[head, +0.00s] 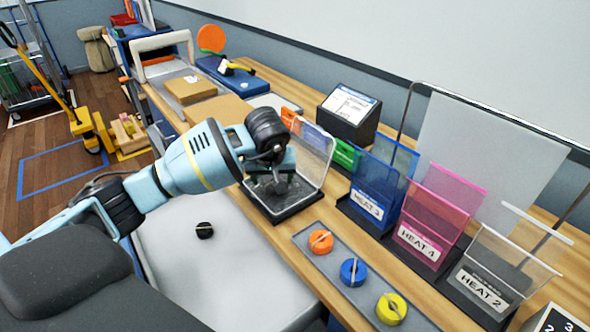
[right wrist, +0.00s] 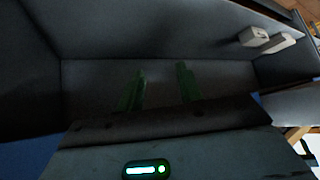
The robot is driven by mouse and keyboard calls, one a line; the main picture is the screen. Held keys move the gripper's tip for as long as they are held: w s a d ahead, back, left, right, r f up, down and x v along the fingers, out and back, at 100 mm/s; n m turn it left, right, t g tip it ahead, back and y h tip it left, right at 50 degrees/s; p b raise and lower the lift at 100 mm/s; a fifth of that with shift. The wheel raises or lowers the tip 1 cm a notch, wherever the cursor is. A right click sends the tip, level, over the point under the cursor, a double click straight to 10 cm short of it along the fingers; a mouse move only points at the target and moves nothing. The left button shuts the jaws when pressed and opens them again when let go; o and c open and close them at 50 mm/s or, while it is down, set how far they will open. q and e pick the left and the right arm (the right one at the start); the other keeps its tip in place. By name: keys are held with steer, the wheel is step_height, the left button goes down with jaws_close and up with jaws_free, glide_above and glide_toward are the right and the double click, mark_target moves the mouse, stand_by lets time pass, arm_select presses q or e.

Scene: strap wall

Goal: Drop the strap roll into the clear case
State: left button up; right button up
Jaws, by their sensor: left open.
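Two see-through cases show in the head view. One clear case (head: 515,250), labelled HEAT 2, stands at the right end of the row. Another, with a clear back panel (head: 318,150) and a dark base, stands mid-bench. My left gripper (head: 272,183) is open, pointing down over that dark base; its fingers partly hide the inside. Orange (head: 321,242), blue (head: 353,271) and yellow (head: 391,308) strap rolls sit on a grey tray. A black roll (head: 204,230) lies on the grey surface below the arm. My right gripper (right wrist: 160,88) is open and empty in the right wrist view.
Blue HEAT 3 (head: 368,210) and pink HEAT 4 (head: 418,244) cases stand between the two clear ones. A green case (head: 345,155) and a dark display box (head: 348,114) are behind. Cardboard boxes (head: 217,110) lie at the far left of the bench.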

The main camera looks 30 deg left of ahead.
mark_target(273, 200)
arm_select(q)
steer(key=v, duration=0.8)
steer(key=shift+f, duration=0.1)
stand_by(0.7)
